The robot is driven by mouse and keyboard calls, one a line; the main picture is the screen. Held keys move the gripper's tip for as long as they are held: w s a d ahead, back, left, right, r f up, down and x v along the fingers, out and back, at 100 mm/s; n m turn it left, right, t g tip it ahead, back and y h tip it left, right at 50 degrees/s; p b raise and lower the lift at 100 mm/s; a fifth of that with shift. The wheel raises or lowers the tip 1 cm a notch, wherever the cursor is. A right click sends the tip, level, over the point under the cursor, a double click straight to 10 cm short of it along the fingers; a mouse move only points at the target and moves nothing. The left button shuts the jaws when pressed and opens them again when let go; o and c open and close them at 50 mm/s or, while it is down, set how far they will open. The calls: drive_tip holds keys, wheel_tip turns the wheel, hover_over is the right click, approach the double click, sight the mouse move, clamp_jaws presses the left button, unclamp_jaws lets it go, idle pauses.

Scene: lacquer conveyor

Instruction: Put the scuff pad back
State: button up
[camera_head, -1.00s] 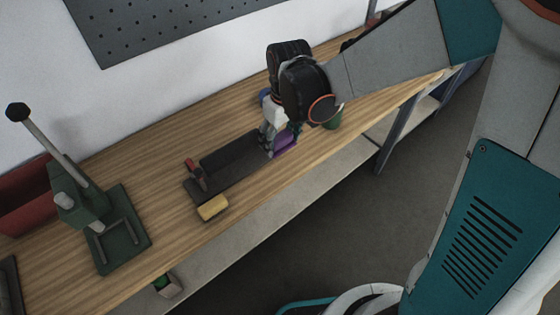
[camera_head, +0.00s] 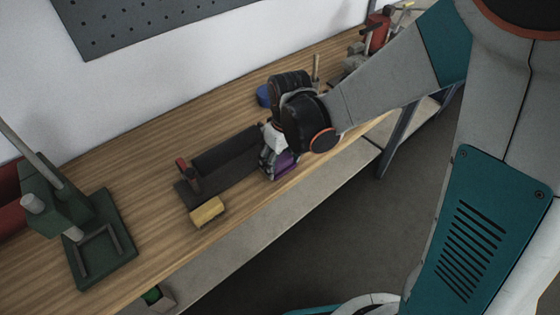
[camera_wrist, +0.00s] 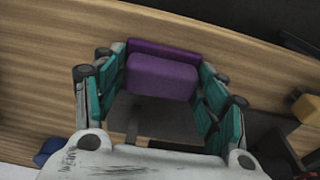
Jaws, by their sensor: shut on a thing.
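A purple block, which I take to be the scuff pad (camera_head: 284,165), is at the front side of the bench. My gripper (camera_head: 272,170) is shut on it. In the wrist view the pad (camera_wrist: 162,76) sits between the teal fingers of my gripper (camera_wrist: 160,65), with a darker purple strip behind it. I cannot tell whether the pad touches the bench. The dark, low conveyor (camera_head: 225,156) lies just left of my gripper in the head view; its right end is partly hidden by my gripper.
A yellow block (camera_head: 207,212) lies at the conveyor's left front, near the bench edge. A green press (camera_head: 95,235) stands at the left. A blue round item (camera_head: 263,95) is behind my gripper. A red item (camera_head: 378,33) is at the far right. Wood left of the conveyor is bare.

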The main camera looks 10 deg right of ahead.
sight(284, 162)
drive_tip(key=shift+f, duration=0.1)
drive_tip(key=o, duration=0.9)
drive_tip(key=shift+o, duration=0.2)
wheel_tip(284, 162, up, 12)
drive_tip(key=s+p, duration=0.1)
drive_tip(key=p, duration=0.8)
drive_tip(key=shift+d, duration=0.4)
